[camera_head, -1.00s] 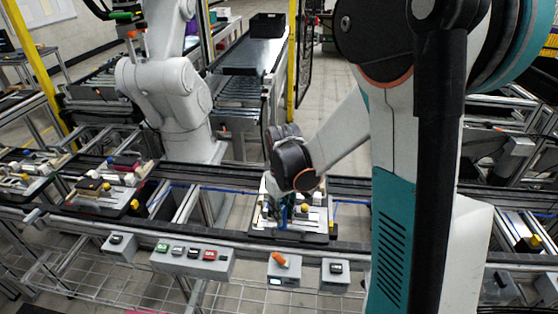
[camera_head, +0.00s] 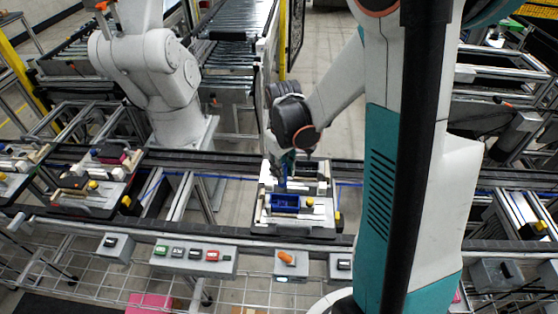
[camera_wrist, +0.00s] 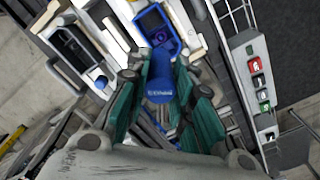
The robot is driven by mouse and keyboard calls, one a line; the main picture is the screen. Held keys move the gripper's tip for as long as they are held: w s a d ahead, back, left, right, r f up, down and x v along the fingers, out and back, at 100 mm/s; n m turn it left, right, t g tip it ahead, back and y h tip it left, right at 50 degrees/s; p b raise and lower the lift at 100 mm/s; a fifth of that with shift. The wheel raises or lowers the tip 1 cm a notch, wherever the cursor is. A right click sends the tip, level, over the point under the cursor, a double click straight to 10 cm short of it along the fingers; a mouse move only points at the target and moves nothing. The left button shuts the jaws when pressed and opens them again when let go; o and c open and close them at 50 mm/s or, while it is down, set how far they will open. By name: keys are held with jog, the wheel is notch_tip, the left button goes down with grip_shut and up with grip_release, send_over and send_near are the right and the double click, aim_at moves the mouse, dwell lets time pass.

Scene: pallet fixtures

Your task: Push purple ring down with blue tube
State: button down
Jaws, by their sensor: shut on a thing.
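My gripper (camera_head: 285,172) is above the pallet fixture (camera_head: 325,232) in the head view. The wrist view shows its green fingers shut on the blue tube (camera_wrist: 160,90), which has white lettering on its side. A blue open holder (camera_head: 285,203) sits on the fixture just in front of the gripper. The holder also shows in the wrist view (camera_wrist: 174,46), beyond the tube.
A yellow knob (camera_head: 310,202) and pale blocks stand on the fixture around the holder. A button box (camera_head: 195,254) is on the front rail. Another grey robot arm (camera_head: 160,70) stands behind the conveyor at left. More loaded pallets (camera_head: 92,198) sit at left.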

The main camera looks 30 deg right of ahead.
jog(key=shift+s+f, duration=0.2)
jog(key=shift+s, duration=0.1)
jog(key=shift+w+f+b, duration=0.15)
jog(key=shift+f+b, duration=0.5)
jog(key=shift+f, duration=0.05)
jog(key=shift+f+b, duration=2)
jog(key=shift+f, duration=0.6)
jog(key=shift+b, duration=0.3)
jog(key=shift+f+b, duration=1.25)
jog(key=shift+b, duration=0.65)
dwell(2.2)
